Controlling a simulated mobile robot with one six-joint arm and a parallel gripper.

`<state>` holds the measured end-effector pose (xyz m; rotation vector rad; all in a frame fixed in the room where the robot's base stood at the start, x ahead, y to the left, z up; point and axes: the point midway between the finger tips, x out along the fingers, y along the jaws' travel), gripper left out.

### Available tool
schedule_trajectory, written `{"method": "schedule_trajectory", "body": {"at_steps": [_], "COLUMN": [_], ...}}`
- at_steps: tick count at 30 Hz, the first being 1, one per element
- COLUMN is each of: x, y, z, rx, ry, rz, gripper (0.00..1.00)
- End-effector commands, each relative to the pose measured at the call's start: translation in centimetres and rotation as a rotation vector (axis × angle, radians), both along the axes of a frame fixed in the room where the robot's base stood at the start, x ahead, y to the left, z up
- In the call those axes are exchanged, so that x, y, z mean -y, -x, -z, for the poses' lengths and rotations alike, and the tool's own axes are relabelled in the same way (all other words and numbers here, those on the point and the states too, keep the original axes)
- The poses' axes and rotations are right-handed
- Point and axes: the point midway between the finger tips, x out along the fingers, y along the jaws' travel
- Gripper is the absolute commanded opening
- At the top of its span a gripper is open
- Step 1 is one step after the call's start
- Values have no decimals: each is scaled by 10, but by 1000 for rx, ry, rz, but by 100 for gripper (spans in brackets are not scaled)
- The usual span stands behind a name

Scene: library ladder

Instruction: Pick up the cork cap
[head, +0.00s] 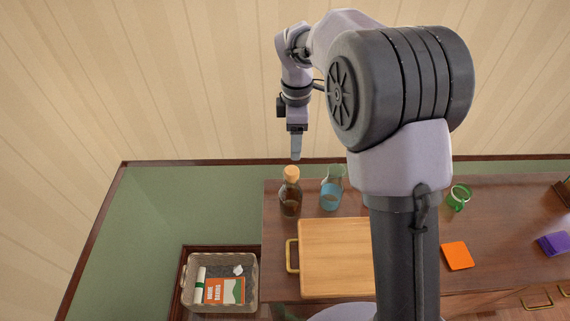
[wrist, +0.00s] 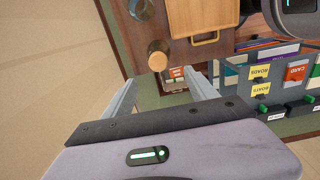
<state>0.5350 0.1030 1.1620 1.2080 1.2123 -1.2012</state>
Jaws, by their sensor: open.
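The cork cap (head: 291,173) sits on top of an upright dark glass bottle (head: 290,200) at the back left of the wooden desk. In the wrist view the cap (wrist: 157,62) shows from above, just beyond the fingers. My gripper (head: 295,157) points down above the cap in the head view, and a small gap seems to separate them. In the wrist view my gripper (wrist: 163,78) is open, with its two fingers apart and nothing between their tips.
A blue-tinted glass (head: 330,197) stands close to the right of the bottle. A wooden board (head: 335,258) with a brass handle lies in front. A green mug (head: 459,197), an orange square (head: 457,255) and a purple block (head: 553,243) lie farther right. A basket (head: 222,256) is left of the desk.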

Motion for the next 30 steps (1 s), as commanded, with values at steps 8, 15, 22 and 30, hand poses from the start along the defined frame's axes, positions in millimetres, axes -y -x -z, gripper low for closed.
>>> {"method": "schedule_trajectory", "body": {"at_steps": [8,15,22,30], "x": [0,-3,-3,-3], "y": [0,-2,-3,-3], "z": [67,96,123,121], "rx": [1,-1,1,1], "ry": [0,0,0,0], "rz": [1,3,2,2], "gripper": [67,67,67,36]}}
